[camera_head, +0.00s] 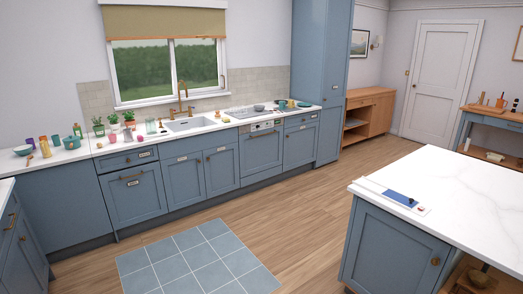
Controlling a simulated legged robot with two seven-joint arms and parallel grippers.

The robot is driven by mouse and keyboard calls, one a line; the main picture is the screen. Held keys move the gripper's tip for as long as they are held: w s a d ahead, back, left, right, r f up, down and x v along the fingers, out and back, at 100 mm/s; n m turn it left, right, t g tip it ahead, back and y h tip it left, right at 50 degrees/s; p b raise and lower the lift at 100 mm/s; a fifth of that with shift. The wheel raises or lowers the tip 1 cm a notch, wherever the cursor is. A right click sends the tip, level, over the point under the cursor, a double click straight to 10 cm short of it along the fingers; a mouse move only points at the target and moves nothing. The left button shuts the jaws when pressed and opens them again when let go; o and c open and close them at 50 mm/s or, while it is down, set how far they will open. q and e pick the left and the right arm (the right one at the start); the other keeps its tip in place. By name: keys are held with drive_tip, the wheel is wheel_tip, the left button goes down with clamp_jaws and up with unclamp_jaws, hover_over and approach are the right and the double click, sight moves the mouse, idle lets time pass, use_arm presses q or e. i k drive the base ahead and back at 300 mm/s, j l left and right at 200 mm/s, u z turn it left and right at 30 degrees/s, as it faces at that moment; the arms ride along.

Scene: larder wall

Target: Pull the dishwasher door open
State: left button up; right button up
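The dishwasher (261,155) stands in the run of blue base cabinets along the far wall, right of the sink. It has a blue front panel, a pale control strip (264,126) at the top and a bar handle just below that strip. Its door looks shut, flush with the cabinets on both sides. Neither of my grippers shows in the head view, and no part of my arms is in the picture.
A marble-topped island (450,190) fills the right foreground. A grey tiled mat (200,262) lies on the wooden floor (300,205), which is clear before the dishwasher. The sink (190,124) and several small items are on the counter.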

sight(260, 150)
drive_tip(key=i, duration=1.05)
drive_tip(key=i+l, duration=0.1)
drive_tip(key=i, duration=1)
drive_tip(key=i+u, duration=0.1)
drive_tip(key=i, duration=0.95)
drive_tip(key=i+l, duration=0.2)
drive_tip(key=i, duration=0.85)
drive_tip(key=i+l, duration=0.1)
drive_tip(key=i, duration=1)
drive_tip(key=i+l+u, duration=0.1)
drive_tip(key=i+u, duration=0.2)
drive_tip(key=i, duration=0.15)
drive_tip(key=i+l+u, duration=0.2)
drive_tip(key=i+u, duration=0.15)
drive_tip(key=i+l+u, duration=0.3)
drive_tip(key=i, duration=0.2)
